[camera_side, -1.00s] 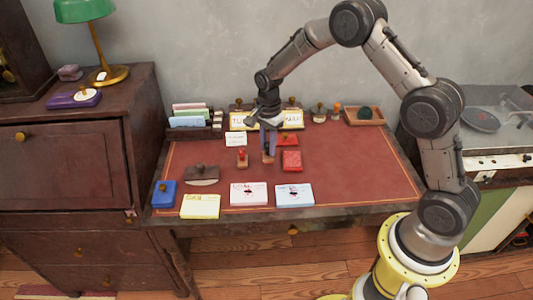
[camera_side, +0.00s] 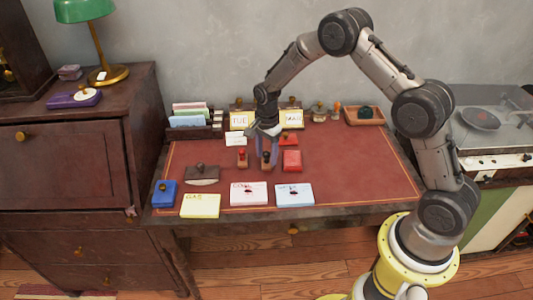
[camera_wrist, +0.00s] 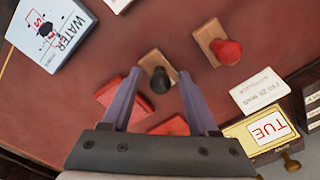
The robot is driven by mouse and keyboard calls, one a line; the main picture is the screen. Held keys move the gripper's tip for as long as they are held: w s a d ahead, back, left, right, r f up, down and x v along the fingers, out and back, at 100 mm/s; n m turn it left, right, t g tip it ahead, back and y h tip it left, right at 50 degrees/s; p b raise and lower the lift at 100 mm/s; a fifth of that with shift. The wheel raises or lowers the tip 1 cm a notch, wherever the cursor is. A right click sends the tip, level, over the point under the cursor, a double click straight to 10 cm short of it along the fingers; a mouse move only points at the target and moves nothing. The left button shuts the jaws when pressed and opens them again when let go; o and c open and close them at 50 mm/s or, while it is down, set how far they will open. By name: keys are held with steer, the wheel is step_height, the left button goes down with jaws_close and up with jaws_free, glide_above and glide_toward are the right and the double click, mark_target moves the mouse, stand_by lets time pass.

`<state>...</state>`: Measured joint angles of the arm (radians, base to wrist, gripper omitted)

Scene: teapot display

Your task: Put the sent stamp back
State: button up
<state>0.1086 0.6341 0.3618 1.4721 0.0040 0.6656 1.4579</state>
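A small wooden stamp with a dark knob (camera_side: 267,163) stands upright on the red desk top. In the wrist view, its dark knob (camera_wrist: 159,80) shows just beyond and between my two fingertips. My gripper (camera_side: 267,155) points down at this stamp; its fingers (camera_wrist: 160,85) are apart, and I see no firm contact with the stamp. A second wooden stamp with a red knob (camera_side: 242,158) stands just to its left in the side view; it also shows in the wrist view (camera_wrist: 226,50). I cannot read which stamp is the sent one.
Red pads lie to the right (camera_side: 292,160) and behind (camera_side: 287,139). A blotter (camera_side: 201,177) is at left. Calendar blocks (camera_side: 241,121) and a wooden tray (camera_side: 365,117) stand behind. The desk's right side is clear.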

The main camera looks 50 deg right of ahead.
mark_target(267, 152)
steer(key=shift+r, duration=0.1)
steer(key=s+a+r+n+t, duration=0.1)
steer(key=s+r+n, duration=0.15)
steer(key=r, duration=0.85)
steer(key=s+a+r+n+t, duration=0.15)
steer(key=s+r, duration=0.25)
steer(key=r, duration=0.7)
steer(key=s+a+r+n+t, duration=0.1)
steer(key=s+r+n, duration=0.1)
steer(key=s+n, duration=0.5)
steer(key=s+a+r+n+t, duration=0.1)
steer(key=s+n, duration=0.6)
steer(key=s, duration=1.1)
step_height(267, 152, up, 2)
steer(key=shift+s+a+r+t, duration=0.2)
steer(key=shift+a+t, duration=0.15)
steer(key=shift+t, duration=0.2)
